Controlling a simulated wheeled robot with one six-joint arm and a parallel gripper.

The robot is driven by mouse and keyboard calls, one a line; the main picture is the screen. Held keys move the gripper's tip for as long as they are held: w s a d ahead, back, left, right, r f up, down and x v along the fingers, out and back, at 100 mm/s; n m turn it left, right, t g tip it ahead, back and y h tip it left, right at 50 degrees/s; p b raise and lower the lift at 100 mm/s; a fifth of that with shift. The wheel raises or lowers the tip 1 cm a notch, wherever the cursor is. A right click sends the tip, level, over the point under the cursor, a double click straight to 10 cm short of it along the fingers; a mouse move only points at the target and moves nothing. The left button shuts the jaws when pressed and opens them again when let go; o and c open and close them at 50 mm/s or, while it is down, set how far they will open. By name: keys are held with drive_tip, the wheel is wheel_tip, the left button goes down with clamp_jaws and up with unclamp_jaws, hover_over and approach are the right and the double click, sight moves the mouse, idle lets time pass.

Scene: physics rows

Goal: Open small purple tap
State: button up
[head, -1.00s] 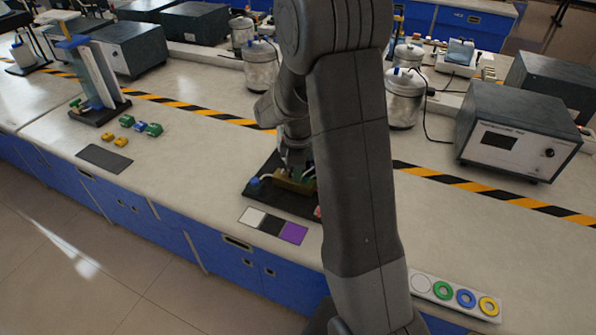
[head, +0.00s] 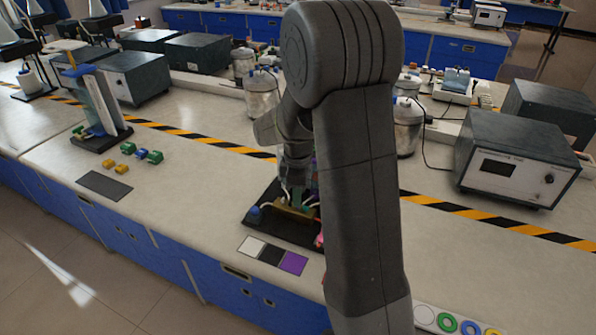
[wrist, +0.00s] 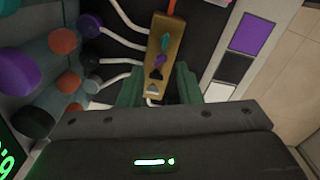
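A brass block (wrist: 163,50) on a dark base carries a row of small taps and white tubes. In the wrist view the small purple tap (wrist: 160,61) sits between a blue tap (wrist: 163,42) and a black tap (wrist: 155,75); a pale grey tap (wrist: 152,89) is nearest my gripper. My gripper (wrist: 157,80) is open, its two green fingers on either side of the block's near end, with no tap visibly clamped. The purple tap lies slightly beyond the fingertips. In the head view my gripper (head: 297,196) is above the brass block (head: 293,212); my arm hides part of the base.
A white, black and purple card (head: 272,255) lies in front of the base. Coloured round knobs (wrist: 65,42) stand to the left in the wrist view. Metal canisters (head: 262,92) and a grey instrument (head: 510,155) stand behind.

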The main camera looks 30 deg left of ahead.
wheel_tip(320, 180, up, 11)
drive_tip(key=shift+f, duration=0.1)
drive_tip(key=shift+c, duration=0.4)
drive_tip(key=shift+f, duration=0.1)
drive_tip(key=c, duration=0.4)
drive_tip(key=shift+s+f+n+b, duration=0.1)
drive_tip(key=shift+f+n+b, duration=0.25)
drive_tip(key=shift+b, duration=0.1)
clamp_jaws()
drive_tip(key=s+a+f+n+g+b, duration=0.1)
drive_tip(key=f, duration=0.3)
drive_tip(key=s+f+n+g+y+b, duration=0.1)
drive_tip(key=f+n, duration=0.1)
drive_tip(key=f, duration=0.2)
drive_tip(key=s+a+f+n+g+y+b, duration=0.1)
drive_tip(key=s+f, duration=0.1)
drive_tip(key=f, duration=0.2)
drive_tip(key=shift+a+f+n, duration=0.3)
drive_tip(key=shift+f+n, duration=0.05)
drive_tip(key=shift+w+d, duration=0.6)
drive_tip(key=shift+w, duration=0.2)
drive_tip(key=shift+w+d, duration=0.6)
drive_tip(key=shift+w, duration=0.2)
